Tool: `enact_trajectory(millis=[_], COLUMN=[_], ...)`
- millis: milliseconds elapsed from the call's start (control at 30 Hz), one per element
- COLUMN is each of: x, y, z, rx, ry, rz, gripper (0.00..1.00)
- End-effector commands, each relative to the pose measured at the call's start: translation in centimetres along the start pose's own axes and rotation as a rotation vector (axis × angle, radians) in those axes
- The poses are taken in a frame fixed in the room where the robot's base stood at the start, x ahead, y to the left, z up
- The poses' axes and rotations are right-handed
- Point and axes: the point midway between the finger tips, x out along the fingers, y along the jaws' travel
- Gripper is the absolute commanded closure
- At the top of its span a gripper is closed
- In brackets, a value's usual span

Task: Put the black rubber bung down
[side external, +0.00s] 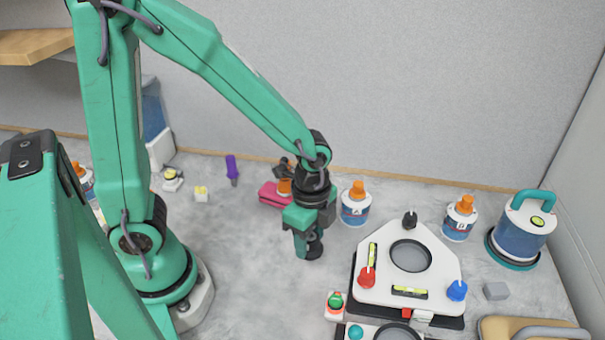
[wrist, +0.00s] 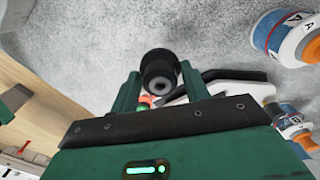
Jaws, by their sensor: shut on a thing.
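My gripper (side external: 307,240) points down over the grey bench, left of the white triangular plate. In the wrist view its two green fingers (wrist: 160,88) are shut on the black rubber bung (wrist: 158,64), a dark round piece with a hole in its end. In the side view the bung (side external: 315,248) shows partly beside the fingers, at their tips. I cannot tell whether its lower end touches the bench.
The white triangular plate (side external: 440,268) with red, blue and black knobs stands to the right. The bench (side external: 245,275) left of my gripper is clear.

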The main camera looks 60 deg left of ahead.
Motion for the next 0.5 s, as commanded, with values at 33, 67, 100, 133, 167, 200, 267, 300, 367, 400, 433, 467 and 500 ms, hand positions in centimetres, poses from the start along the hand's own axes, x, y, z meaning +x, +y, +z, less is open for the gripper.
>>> enact_trajectory(millis=[33, 67, 100, 133, 167, 200, 267, 300, 367, 400, 433, 467, 500], x=[0.5, 0.8, 1.0, 1.2, 1.4, 1.6, 1.8, 1.9, 2.0, 2.0, 2.0, 2.0, 2.0], y=[-0.7, -1.1, -1.5, -1.8, -2.1, -2.4, -2.7, -2.9, -3.0, -3.0, -3.0, -3.0, -3.0], z=[0.4, 0.6, 0.8, 0.9, 1.0, 1.1, 1.3, 1.4, 1.4, 1.4, 1.4, 1.4, 1.4], rx=[-0.005, -0.006, -0.003, -0.004, -0.004, -0.002, -0.002, -0.001, 0.000, 0.001, 0.001, 0.001, 0.001], ry=[-0.002, -0.001, -0.002, -0.002, -0.001, -0.001, 0.000, 0.000, 0.000, 0.000, 0.000, 0.000, 0.000], rz=[0.002, 0.002, 0.002, 0.003, 0.002, 0.001, 0.001, 0.000, 0.000, 0.000, -0.001, -0.001, -0.001], gripper=[0.77, 0.77, 0.77, 0.77, 0.77, 0.77, 0.77, 0.77, 0.77, 0.77, 0.77, 0.77, 0.77])
